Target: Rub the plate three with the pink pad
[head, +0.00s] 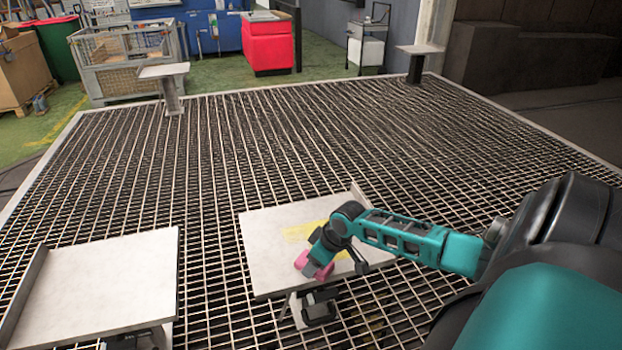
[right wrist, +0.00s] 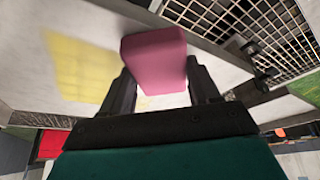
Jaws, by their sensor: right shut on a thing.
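A light grey plate (head: 265,265) with a raised lip on one side stands in the middle of the head view. It bears a faint yellow patch (head: 297,232), which also shows in the right wrist view (right wrist: 80,65). I can read no number on it. My right gripper (head: 317,262) is over the plate's near part and shut on the pink pad (right wrist: 153,58). The pad sits between both fingers, beside the yellow patch. I cannot tell whether it touches the plate. The gripper and forearm hide part of the patch. My left gripper is not in view.
Another grey plate (head: 105,278) with a lip stands at the near left, apart from the middle one. Two small raised plates stand on posts at the far left (head: 163,70) and far right (head: 420,49). Open grating (head: 250,140) lies between. A clamp (head: 318,308) sits below the middle plate's near edge.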

